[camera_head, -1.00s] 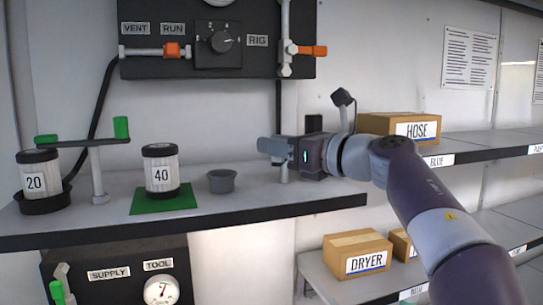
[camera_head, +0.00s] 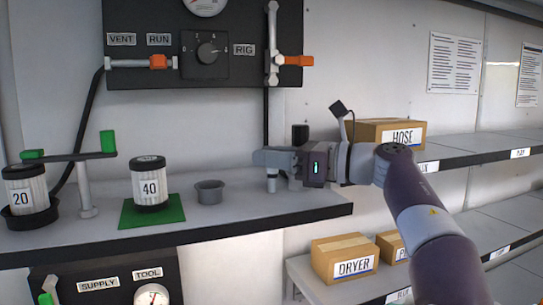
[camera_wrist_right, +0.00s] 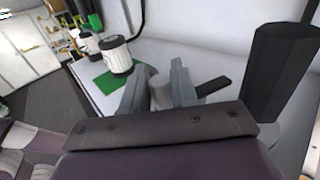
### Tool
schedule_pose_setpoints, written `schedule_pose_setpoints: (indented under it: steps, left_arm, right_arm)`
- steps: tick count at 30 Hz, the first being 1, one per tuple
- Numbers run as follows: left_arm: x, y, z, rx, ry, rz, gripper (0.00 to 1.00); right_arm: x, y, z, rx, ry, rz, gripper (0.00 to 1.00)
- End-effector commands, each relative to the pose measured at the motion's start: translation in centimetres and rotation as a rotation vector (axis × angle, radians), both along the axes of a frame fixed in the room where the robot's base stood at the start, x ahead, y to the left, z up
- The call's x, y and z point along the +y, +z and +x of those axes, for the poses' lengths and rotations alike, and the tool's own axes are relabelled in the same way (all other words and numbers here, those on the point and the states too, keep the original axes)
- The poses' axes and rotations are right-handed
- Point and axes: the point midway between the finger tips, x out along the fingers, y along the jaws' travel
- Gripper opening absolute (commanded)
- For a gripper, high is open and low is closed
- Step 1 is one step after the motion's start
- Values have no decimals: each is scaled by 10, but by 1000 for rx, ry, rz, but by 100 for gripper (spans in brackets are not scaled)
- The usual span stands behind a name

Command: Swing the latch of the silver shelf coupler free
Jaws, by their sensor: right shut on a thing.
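The silver shelf coupler (camera_head: 272,183) is a short pale metal post on the shelf. Its top is hidden by my right gripper (camera_head: 262,157), which reaches in from the right. In the right wrist view a grey rounded piece (camera_wrist_right: 160,92), seemingly part of the coupler, sits between the two fingers of my right gripper (camera_wrist_right: 158,85), which is shut on it. A flat dark bar (camera_wrist_right: 213,86) sticks out beside the right finger; I cannot tell if it is the latch. My left gripper is out of view.
A dark upright cylinder (camera_head: 300,134) stands just behind the gripper and looms large in the right wrist view (camera_wrist_right: 278,70). A grey cup (camera_head: 209,192) and the 40 canister (camera_head: 150,186) on a green mat stand to the left. The HOSE box (camera_head: 385,133) is behind the arm.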

Motion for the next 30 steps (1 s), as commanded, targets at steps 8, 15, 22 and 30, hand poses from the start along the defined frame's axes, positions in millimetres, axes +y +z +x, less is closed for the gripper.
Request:
schedule_pose_setpoints:
  steps: [8,15,22,30]
  left_arm:
    - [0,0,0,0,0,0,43]
    - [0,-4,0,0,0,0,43]
    - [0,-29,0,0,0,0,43]
    - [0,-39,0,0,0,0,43]
  right_arm:
    - [0,2,0,-3,-1,1,48]
    - [-4,-1,-2,-2,-3,1,48]
    - [-54,-5,-23,-4,-7,1,48]
    - [-108,-1,-46,-3,-4,2,48]
